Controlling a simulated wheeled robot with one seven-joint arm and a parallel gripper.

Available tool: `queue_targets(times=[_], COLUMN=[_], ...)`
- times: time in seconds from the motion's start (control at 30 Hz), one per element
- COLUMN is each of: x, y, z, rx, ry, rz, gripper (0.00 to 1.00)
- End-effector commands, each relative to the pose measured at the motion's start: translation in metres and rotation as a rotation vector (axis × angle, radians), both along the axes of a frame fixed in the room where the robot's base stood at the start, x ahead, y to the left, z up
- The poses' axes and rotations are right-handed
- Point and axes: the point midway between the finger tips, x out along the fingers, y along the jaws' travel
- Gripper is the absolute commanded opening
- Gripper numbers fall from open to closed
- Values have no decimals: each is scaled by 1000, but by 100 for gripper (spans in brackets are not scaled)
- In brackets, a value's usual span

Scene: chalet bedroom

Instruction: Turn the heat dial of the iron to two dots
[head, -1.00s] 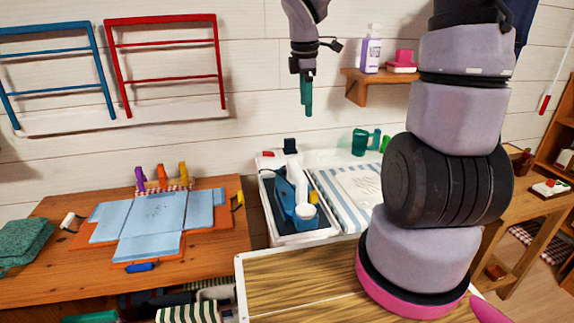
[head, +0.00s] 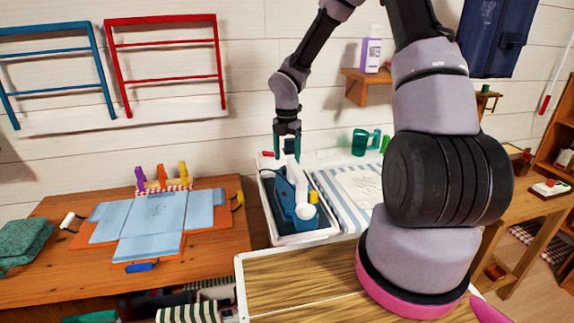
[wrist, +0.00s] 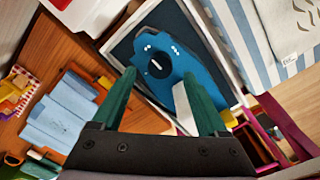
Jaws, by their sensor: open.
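The blue iron (head: 284,190) lies in a white-rimmed tray (head: 287,240) with a dark base. In the wrist view, the iron's blue body (wrist: 168,82) shows a round dial (wrist: 158,67) with a dark and light mark, and small groups of white dots around its far side. I cannot tell which group the dial points to. My gripper (head: 286,148) is above the back of the tray, fingers pointing down. In the wrist view, my gripper (wrist: 159,74) is open and empty, its two green fingers apart on either side of the dial in the picture. Contact is not visible.
A striped ironing surface (head: 335,195) with a folded white cloth lies right of the tray. A green jug (head: 361,142) stands behind it. A wooden table (head: 60,255) with a blue folded cloth is at left. A wall shelf (head: 358,88) holds a purple bottle (head: 371,54).

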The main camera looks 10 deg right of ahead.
Motion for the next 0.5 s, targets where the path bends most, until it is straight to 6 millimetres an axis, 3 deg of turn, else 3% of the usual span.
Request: queue_targets(times=[0.2,0.5], x=[0,0], y=[0,0], z=[-28,-35], rx=[0,-1], ry=[1,-1], rz=[0,-1], gripper=[76,76])
